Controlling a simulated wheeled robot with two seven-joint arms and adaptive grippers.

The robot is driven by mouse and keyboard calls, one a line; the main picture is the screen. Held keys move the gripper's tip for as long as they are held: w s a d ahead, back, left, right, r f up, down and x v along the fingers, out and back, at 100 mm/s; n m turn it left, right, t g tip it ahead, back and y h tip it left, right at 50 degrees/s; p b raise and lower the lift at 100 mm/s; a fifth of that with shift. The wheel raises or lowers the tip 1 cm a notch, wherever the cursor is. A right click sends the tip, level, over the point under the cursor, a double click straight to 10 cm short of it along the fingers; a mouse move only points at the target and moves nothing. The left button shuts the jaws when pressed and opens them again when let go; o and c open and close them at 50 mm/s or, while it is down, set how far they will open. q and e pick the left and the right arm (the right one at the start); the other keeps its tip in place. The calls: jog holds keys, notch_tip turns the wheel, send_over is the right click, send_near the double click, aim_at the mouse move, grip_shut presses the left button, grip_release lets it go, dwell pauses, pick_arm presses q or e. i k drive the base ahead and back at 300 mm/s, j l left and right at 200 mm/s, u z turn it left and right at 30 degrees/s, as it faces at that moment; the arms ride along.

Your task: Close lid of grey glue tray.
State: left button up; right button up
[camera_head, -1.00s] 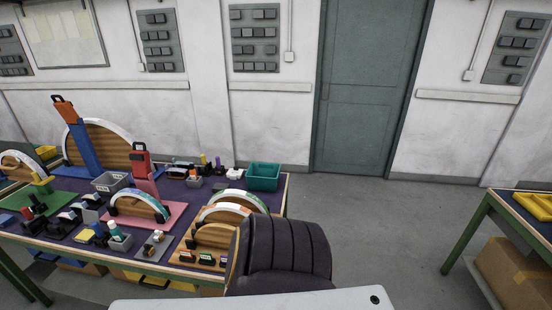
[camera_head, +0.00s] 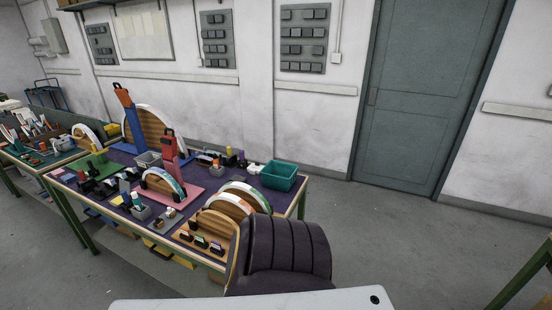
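Neither of my grippers is in view. A grey open bin (camera_head: 148,160) stands on the workbench behind the pink board. A smaller grey holder (camera_head: 141,212) with a teal-and-white bottle in it stands near the bench's front edge. I cannot tell which of these, if either, is the grey glue tray. No lid can be made out on either at this size.
The workbench (camera_head: 122,158) is crowded with arc stands, tools and a teal bin (camera_head: 279,176) at its right end. Another cluttered bench (camera_head: 22,155) stands at the left. Open floor (camera_head: 400,250) lies to the right, before a grey-green door (camera_head: 425,100).

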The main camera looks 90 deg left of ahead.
aim_at(123, 185)
jog(key=i+u, duration=0.65)
jog(key=u, duration=0.15)
jog(key=i+j+u, duration=0.1)
jog(key=i+u, duration=1.3)
jog(key=u, duration=0.2)
jog(key=i+u, duration=0.2)
jog(key=u, duration=0.2)
jog(key=i+l+u, duration=0.1)
jog(key=u, duration=0.3)
jog(key=i+l+u, duration=0.1)
jog(key=u, duration=0.3)
jog(key=i+l+u, duration=0.2)
jog(key=u, duration=0.25)
jog(key=i+l+u, duration=0.2)
jog(key=u, duration=0.3)
jog(key=i+l+u, duration=0.15)
jog(key=l+u, duration=0.15)
jog(key=u, duration=0.2)
jog(key=l+u, duration=0.35)
jog(key=u, duration=0.15)
jog(key=i, duration=0.05)
